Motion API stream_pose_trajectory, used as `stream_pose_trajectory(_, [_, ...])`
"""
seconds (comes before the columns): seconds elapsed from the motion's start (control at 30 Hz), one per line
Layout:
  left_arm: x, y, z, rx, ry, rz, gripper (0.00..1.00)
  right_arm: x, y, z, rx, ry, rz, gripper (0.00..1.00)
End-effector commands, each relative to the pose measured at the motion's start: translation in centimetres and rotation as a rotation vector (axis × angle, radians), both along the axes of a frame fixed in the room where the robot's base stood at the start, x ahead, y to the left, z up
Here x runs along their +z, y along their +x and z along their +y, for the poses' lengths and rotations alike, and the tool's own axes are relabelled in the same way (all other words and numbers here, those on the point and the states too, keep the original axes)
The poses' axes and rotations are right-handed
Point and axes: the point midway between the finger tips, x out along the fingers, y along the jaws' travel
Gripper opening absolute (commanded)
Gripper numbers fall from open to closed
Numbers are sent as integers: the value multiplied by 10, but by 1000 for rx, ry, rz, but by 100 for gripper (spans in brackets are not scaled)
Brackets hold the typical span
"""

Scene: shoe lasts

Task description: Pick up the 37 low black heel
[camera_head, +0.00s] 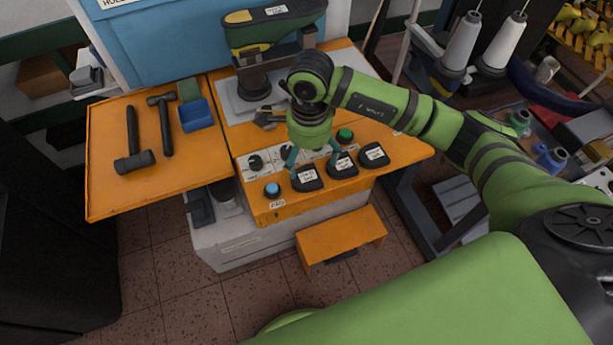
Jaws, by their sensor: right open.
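Three black heel-like pieces with white labels sit in a row along the front of the orange bench: a left one (306,180), a middle one (342,166) and a right one (374,154). The label print is too small to read, so I cannot tell which is the 37 low heel. My right gripper (314,160) points down over the row with its fingers spread and nothing visible between them. Its fingertips are close to the left and middle pieces; contact cannot be told. My left gripper is not in view.
A blue button (272,190), a green button (344,135) and dark knobs (256,162) are near the heels. A green-topped machine (268,28) stands behind. Hammers (132,140) and a blue tray (196,116) lie on the left. An orange step (340,236) is in front.

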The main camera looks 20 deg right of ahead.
Motion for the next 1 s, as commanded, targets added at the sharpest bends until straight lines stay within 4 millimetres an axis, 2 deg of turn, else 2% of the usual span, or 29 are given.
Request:
stream_pose_trajectory(0.27, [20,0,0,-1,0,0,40,-25,-1,2,-1,-10,7,91])
stream_pose_trajectory(0.4, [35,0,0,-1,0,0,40,-45,-2,9,-1,-9,9,91])
stream_pose_trajectory(0.5, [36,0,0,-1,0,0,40,-61,-1,8,-2,-8,7,91])
stream_pose_trajectory(0.6, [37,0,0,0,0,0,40,-68,0,8,0,-8,4,91])
stream_pose_trajectory(0.8, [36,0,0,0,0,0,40,-70,0,8,1,-8,3,91])
stream_pose_trajectory(0.83, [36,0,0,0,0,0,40,-69,0,8,1,-8,3,87])
stream_pose_trajectory(0.87, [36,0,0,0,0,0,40,-69,0,8,1,-8,3,75])
stream_pose_trajectory(0.9, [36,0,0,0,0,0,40,-69,0,8,1,-8,3,59])
stream_pose_trajectory(0.97, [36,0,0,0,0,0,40,-69,0,8,0,-7,2,35])
stream_pose_trajectory(1.0, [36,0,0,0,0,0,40,-69,0,8,0,-7,3,35])
